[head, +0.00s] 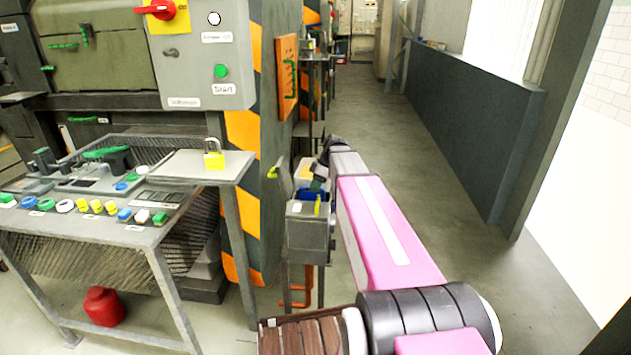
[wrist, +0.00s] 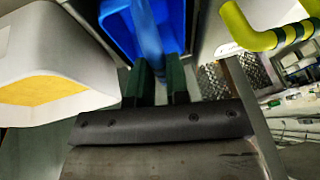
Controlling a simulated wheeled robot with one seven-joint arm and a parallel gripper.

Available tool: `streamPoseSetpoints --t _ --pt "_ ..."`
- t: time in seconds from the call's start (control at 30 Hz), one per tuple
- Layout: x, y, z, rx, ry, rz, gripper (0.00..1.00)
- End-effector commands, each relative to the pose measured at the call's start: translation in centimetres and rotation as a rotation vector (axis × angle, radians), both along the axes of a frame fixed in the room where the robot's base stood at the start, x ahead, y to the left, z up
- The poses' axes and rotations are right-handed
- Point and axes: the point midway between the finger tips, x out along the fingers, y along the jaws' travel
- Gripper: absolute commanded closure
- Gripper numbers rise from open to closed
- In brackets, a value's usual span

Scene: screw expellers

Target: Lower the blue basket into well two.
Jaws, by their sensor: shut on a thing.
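The blue basket (wrist: 118,32) fills the top middle of the wrist view. My gripper (wrist: 160,72) has its two dark green fingers shut on the upright blue handle (wrist: 147,38) of the basket. In the head view the basket (head: 311,194) is a small blue patch at the top of a grey bench unit (head: 308,232), below my gripper (head: 319,181). The wells are not clearly visible. I cannot tell which well the basket is over, or whether its bottom is inside one.
In the wrist view a white container with a yellow-orange face (wrist: 48,78) is close on the left. A yellow-green handle with dark bands (wrist: 262,38) is close on the right. A control table with a padlock (head: 214,160) stands left of the unit. The aisle floor (head: 385,150) is clear.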

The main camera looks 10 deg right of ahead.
Motion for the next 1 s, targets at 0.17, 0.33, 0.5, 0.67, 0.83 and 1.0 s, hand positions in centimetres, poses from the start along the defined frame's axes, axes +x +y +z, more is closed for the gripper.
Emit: streamPoseSetpoints --t 0.17,0.33,0.5,0.67,0.83,1.0 --pt "0.0 0.0 -1.6 0.000 0.000 0.001 1.00" --pt "0.0 0.0 -2.9 0.000 0.001 0.000 1.00" --pt "0.0 0.0 -4.0 0.000 0.001 0.000 1.00" --pt "0.0 0.0 -4.5 0.000 0.000 0.000 1.00" --pt "0.0 0.0 -4.6 0.000 0.000 0.000 1.00" --pt "0.0 0.0 -4.6 0.000 0.000 0.000 1.00"
